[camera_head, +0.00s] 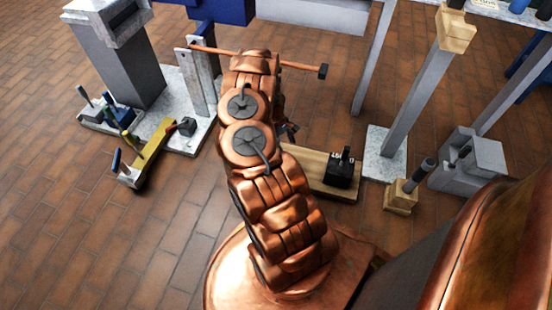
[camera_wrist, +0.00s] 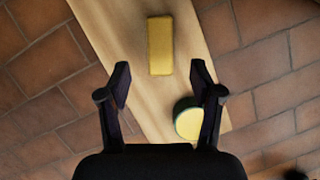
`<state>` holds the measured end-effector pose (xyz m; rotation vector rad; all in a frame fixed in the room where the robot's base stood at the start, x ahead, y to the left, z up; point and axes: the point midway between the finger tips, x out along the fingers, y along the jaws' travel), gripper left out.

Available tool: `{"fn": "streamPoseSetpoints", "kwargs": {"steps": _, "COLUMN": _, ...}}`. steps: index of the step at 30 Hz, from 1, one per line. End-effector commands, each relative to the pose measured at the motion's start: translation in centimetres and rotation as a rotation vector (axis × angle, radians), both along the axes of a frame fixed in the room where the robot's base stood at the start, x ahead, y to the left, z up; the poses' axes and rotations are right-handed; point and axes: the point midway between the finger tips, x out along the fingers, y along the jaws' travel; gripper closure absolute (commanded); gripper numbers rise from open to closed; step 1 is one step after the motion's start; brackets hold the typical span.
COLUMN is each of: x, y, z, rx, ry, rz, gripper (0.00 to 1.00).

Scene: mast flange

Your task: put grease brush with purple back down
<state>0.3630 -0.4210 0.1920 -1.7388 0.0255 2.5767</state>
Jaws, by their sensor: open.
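I cannot make out a grease brush with purple in either view. In the wrist view, my gripper (camera_wrist: 161,88) is open, with nothing between its dark fingers. It hangs over a pale wooden board (camera_wrist: 115,38). A yellow block (camera_wrist: 160,46) lies on the board just beyond the fingertips. A round piece with a pale yellow-green top (camera_wrist: 188,123) is close by the right finger and partly hidden by it; I cannot tell whether they touch. In the head view, my copper arm hides most of my gripper and part of the board (camera_head: 307,168).
A black block with upright parts (camera_head: 342,170) is on the board's right end. To the left are a yellow bar (camera_head: 152,152) with handled items and a grey pedestal (camera_head: 125,62). Posts and a grey box (camera_head: 470,158) stand right. Tiled floor is open at lower left.

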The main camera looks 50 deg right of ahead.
Motion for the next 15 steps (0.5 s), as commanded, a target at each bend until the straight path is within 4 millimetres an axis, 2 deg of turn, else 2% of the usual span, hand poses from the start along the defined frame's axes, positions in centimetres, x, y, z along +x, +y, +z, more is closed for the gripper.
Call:
{"fn": "streamPoseSetpoints", "kwargs": {"steps": 4, "x": 0.8, "y": 0.6, "z": 0.6, "rx": 0.006, "ry": -0.009, "rz": 0.002, "gripper": 0.35}}
{"fn": "streamPoseSetpoints", "kwargs": {"steps": 7, "x": 2.6, "y": 2.2, "z": 2.1, "rx": 0.022, "ry": -0.030, "rz": 0.008, "gripper": 0.35}}
{"fn": "streamPoseSetpoints", "kwargs": {"steps": 15, "x": 8.4, "y": 9.8, "z": 9.0, "rx": 0.090, "ry": -0.097, "rz": 0.036, "gripper": 0.35}}
